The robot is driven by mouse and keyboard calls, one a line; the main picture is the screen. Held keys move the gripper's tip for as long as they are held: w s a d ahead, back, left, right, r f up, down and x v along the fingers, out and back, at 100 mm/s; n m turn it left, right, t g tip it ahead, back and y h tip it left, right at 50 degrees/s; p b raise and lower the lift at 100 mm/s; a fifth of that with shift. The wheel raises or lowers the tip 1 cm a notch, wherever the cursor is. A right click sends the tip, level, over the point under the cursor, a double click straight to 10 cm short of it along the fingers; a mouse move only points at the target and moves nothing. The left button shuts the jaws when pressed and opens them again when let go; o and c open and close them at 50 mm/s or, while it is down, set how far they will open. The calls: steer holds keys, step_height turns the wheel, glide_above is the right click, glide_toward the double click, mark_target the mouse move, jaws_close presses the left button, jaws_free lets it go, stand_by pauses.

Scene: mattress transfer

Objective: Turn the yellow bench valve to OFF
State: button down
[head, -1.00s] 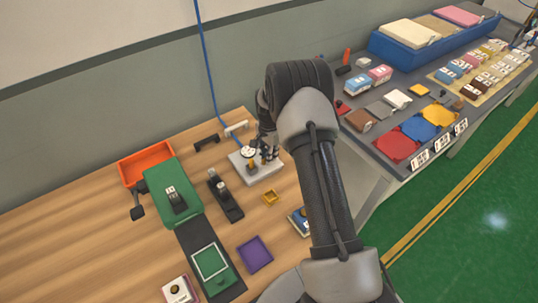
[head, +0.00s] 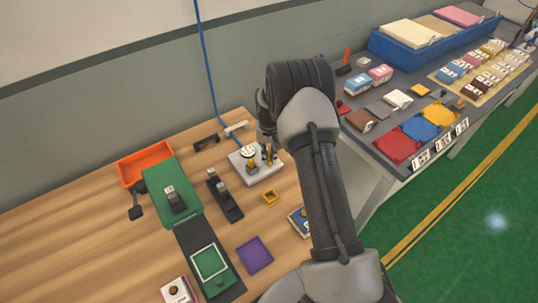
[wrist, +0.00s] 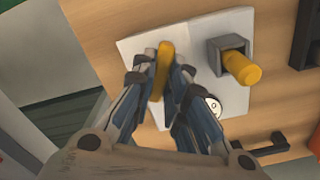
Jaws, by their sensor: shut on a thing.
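The yellow valve handle (wrist: 164,55) is a narrow bar on a white plate (wrist: 140,38), seen in the wrist view. My gripper (wrist: 160,78) is shut on it, with one finger on each long side. A second yellow part, a round knob (wrist: 241,68) in a grey bracket, stands right of the fingers, apart from them. A white round gauge (wrist: 212,105) sits near the right finger. In the head view, the plate (head: 263,173) lies on the wooden bench with my gripper (head: 268,158) over it. The held handle is hidden there, and I cannot read any OFF mark.
A blue hose (head: 212,80) runs down the wall to the plate. A black clamp-like fixture (head: 224,195), a small yellow square piece (head: 270,197) and a green machine (head: 172,190) stand nearby. Dark and white bracket handles (head: 236,128) lie behind the plate.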

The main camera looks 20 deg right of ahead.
mark_target(269, 156)
steer(key=n, duration=0.5)
steer(key=shift+n, duration=0.3)
stand_by(0.4)
steer(key=c, duration=1.6)
jaws_free()
step_height(269, 156, up, 12)
